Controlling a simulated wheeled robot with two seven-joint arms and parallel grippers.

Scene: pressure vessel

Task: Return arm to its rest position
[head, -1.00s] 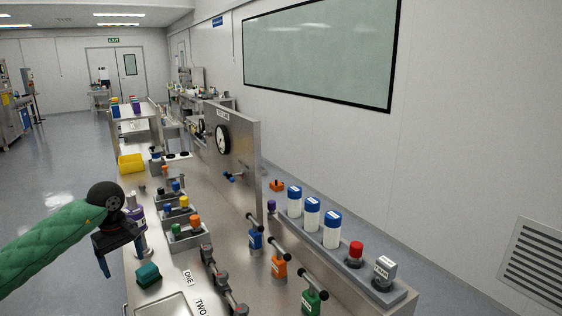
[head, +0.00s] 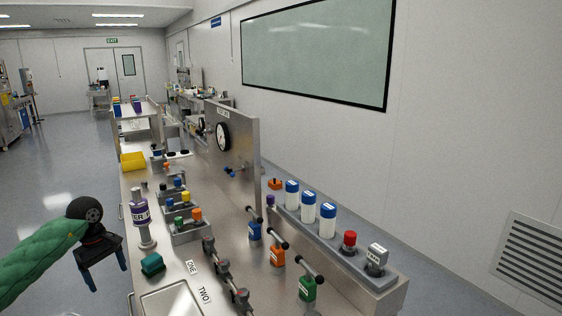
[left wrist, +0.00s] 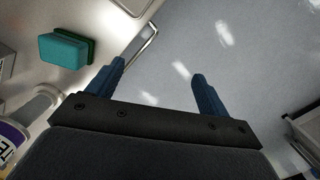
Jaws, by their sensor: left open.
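My left gripper (head: 108,284) hangs in the air off the left edge of the steel bench in the head view, its green-sleeved arm coming in from the left. Its two blue fingers are apart and empty. In the left wrist view the open fingers (left wrist: 160,85) are over the grey floor, with nothing between them. My right gripper is not in view.
The block also shows in the left wrist view (left wrist: 65,49). A metal handle (left wrist: 140,47) runs along the bench edge. Floor left of the bench is clear.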

